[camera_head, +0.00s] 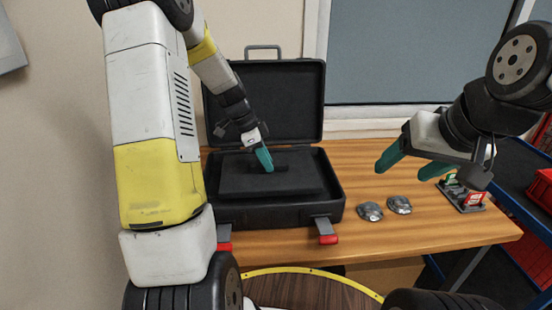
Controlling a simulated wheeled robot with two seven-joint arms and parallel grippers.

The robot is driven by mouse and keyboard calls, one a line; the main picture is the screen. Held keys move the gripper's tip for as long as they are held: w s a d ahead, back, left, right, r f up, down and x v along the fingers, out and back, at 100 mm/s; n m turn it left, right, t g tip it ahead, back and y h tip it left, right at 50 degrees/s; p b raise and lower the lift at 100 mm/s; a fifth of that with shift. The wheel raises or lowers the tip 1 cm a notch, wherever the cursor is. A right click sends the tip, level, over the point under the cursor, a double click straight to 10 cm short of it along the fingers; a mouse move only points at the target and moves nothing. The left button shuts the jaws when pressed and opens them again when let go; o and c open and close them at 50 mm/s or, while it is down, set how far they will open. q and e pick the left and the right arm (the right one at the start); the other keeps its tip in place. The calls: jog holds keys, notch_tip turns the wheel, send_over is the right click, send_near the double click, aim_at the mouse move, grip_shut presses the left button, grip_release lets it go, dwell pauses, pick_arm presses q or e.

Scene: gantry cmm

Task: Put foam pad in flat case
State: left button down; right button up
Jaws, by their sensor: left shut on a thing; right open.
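The flat case (330,205) is a black hard case on the wooden table, with its lid standing open at the back and two red-tipped latches at the front. The foam pad (240,183) is a dark slab within the case opening. It looks roughly level, but I cannot tell whether it rests fully on the bottom. My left gripper (265,160) reaches down over the case with its teal fingers shut on the pad, near its middle. My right gripper (402,172) is open and empty above the table, right of the case.
Two shiny grey rounded objects (370,211) (399,205) lie right of the case. A small holder with red and green items (465,196) stands further right. Red bins (541,190) sit on a dark shelf unit at the right edge. A round wooden surface (310,290) shows at the front.

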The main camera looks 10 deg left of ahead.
pick_arm(q)
jog(key=shift+f, duration=1.25)
jog(key=c, duration=1.2)
grip_release()
jog(key=v, duration=1.1)
jog(key=shift+r, duration=0.3)
jog(key=s+d+r+n+t, duration=0.1)
jog(key=s+d+r+n, duration=0.1)
jog(key=s, duration=0.5)
jog(key=s+d+r+n+t+y, duration=0.1)
jog(key=s+d+r+n+t, duration=0.1)
jog(key=s+r+n, duration=0.3)
jog(key=s+d+r+n+t+y, duration=0.1)
jog(key=s+d+r+n+t, duration=0.1)
jog(key=s+n, duration=0.5)
jog(key=s+r, duration=0.1)
jog(key=s, duration=0.3)
jog(key=shift+d+r, duration=0.2)
jog(key=shift+r, duration=0.05)
